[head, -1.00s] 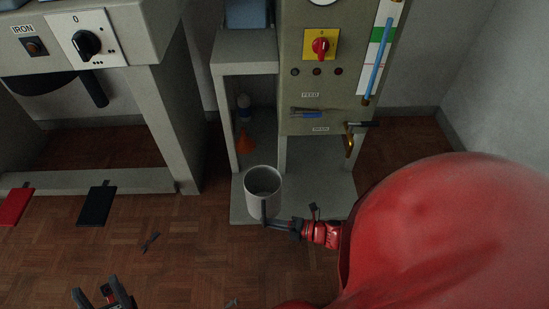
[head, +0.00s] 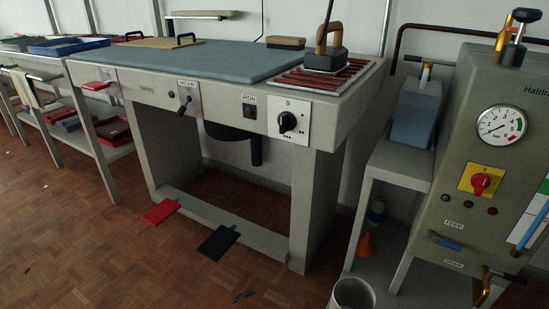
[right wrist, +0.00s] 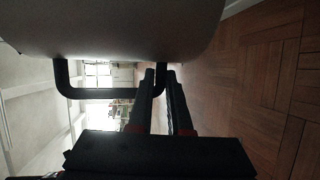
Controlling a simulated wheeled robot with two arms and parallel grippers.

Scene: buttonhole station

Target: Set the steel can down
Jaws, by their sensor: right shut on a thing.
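The steel can (head: 352,293) shows at the bottom edge of the head view, cut off by the frame, in front of the grey stand below the boiler. Its open rim faces up; whether its base touches anything is hidden. In the right wrist view the can's grey wall (right wrist: 110,28) fills the top, with a dark bent handle (right wrist: 95,93) on it. My right gripper (right wrist: 165,80) is shut on that handle. My left gripper is in neither current view.
The grey stand (head: 399,166) carries a blue-grey container (head: 412,115). An orange funnel (head: 366,246) is behind the can. The boiler cabinet (head: 480,140) with gauge and valves is at the right. The ironing table (head: 340,120) and red and black pedals (head: 218,242) are left.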

